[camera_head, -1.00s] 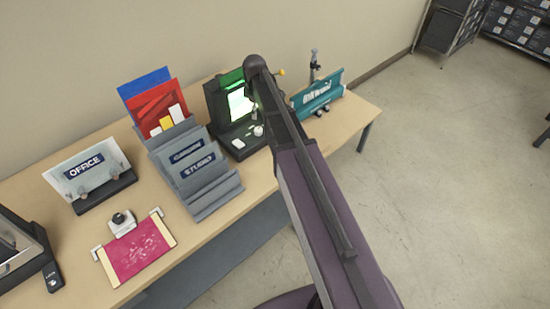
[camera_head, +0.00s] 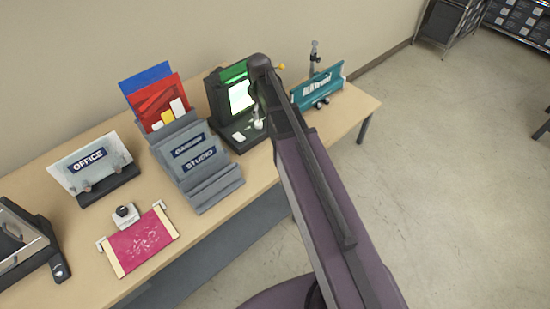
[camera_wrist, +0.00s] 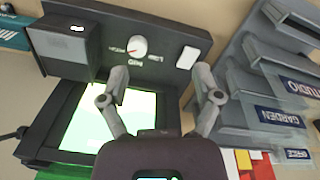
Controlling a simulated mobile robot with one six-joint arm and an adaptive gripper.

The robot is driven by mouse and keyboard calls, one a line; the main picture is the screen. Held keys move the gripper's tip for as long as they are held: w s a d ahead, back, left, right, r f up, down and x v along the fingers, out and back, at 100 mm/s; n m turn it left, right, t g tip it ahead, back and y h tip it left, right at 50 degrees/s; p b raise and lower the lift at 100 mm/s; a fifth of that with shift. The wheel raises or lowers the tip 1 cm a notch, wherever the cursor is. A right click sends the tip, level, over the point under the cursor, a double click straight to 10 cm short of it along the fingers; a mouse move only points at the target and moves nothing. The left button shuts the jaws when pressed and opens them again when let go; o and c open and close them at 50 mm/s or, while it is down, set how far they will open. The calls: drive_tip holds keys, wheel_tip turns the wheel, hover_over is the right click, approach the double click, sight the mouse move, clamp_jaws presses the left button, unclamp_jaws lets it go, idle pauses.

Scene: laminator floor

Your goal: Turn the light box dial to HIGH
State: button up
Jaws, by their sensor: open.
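The light box (camera_head: 216,103) is a dark unit with a glowing green-white screen on the table by the wall. In the wrist view its lit panel (camera_wrist: 88,118) lies below a dark control face. The dial also shows in the head view (camera_head: 258,125). My gripper (camera_wrist: 158,78) is open and empty, its fingers apart below the dial in the picture and not visibly touching it. The arm partly covers the box in the head view.
A white rectangular piece (camera_wrist: 187,57) sits right of the dial. A grey tiered file rack (camera_head: 207,178) stands close beside the light box. A teal sign holder (camera_head: 318,87) is on its other side. An OFFICE stand (camera_head: 92,170) and a pink framed sheet (camera_head: 142,242) lie farther left.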

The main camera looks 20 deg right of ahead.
drive_tip(key=s+f+m+b, duration=0.2)
drive_tip(key=s+m, duration=0.2)
drive_tip(key=s, duration=0.4)
drive_tip(key=s+f+m+b, duration=0.2)
drive_tip(key=s+m, duration=0.2)
drive_tip(key=s, duration=0.5)
drive_tip(key=shift+s+f+m, duration=0.3)
drive_tip(key=shift+f, duration=0.05)
idle(1.0)
